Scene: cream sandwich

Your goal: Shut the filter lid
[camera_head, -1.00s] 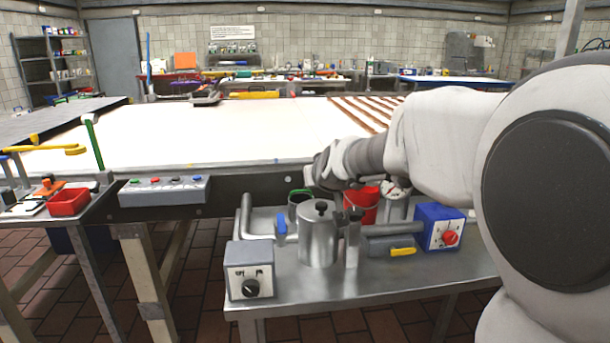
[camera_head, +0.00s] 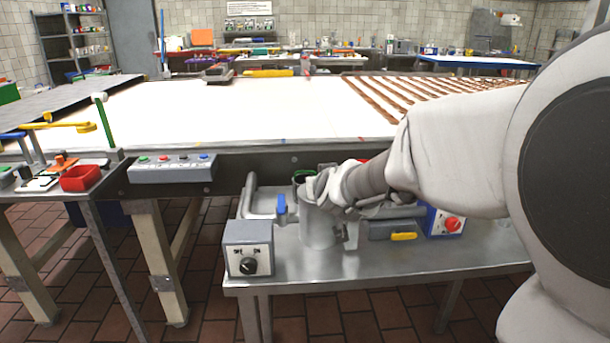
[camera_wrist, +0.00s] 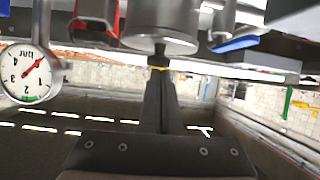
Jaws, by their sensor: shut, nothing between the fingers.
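The filter (camera_head: 318,232) is a silver upright cylinder on the steel side table. My arm's wrist covers its top in the head view, so the lid is hidden there. In the wrist view, which looks inverted, the silver lid (camera_wrist: 185,42) shows on the cylinder with its small black knob (camera_wrist: 159,54) in the middle. My gripper (camera_wrist: 160,68) is shut and empty, with its fingertips at the knob. I cannot tell whether they touch it. In the head view the fingertips are hidden.
A grey switch box (camera_head: 248,250) stands left of the filter, with a blue-handled pipe (camera_head: 281,204) behind it. A blue box with a red knob (camera_head: 446,223) stands at the right. A dial gauge (camera_wrist: 27,73) is close in the wrist view. The table's front right is clear.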

